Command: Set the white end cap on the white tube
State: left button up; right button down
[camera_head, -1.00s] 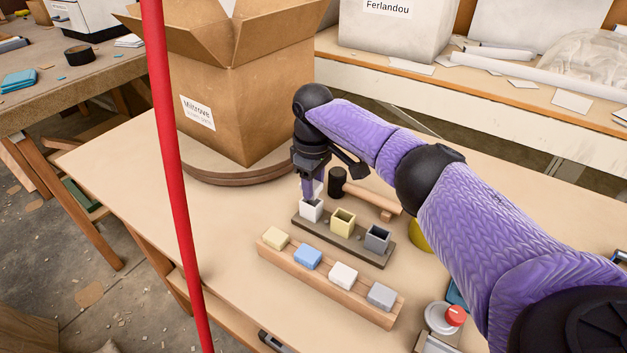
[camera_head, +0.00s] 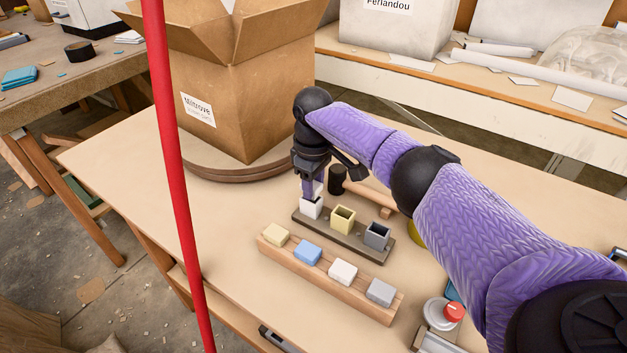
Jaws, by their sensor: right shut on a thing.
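The white tube (camera_head: 311,210) stands upright at the left end of a dark base (camera_head: 350,240), beside a hollow yellow tube and a hollow grey tube. My right gripper (camera_head: 311,196) points down at it and is shut on its upper part. The fingers hide the tube's opening, and a pale patch shows beside them. The white end cap (camera_head: 343,271) sits on the wooden rail (camera_head: 345,298) in front, between a blue cap and a grey cap, apart from my gripper. My left gripper is not in view.
A yellow cap (camera_head: 276,234) is at the rail's left end. A mallet (camera_head: 370,191) lies behind the base. An open cardboard box (camera_head: 240,100) stands on a round board at the back left. A red pole (camera_head: 172,190) crosses the left foreground. The table's left front is clear.

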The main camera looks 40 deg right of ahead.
jog(key=shift+f, duration=0.15)
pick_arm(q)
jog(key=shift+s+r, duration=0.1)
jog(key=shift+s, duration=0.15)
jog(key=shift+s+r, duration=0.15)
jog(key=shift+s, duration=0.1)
pick_arm(e)
jog(key=shift+f, duration=0.15)
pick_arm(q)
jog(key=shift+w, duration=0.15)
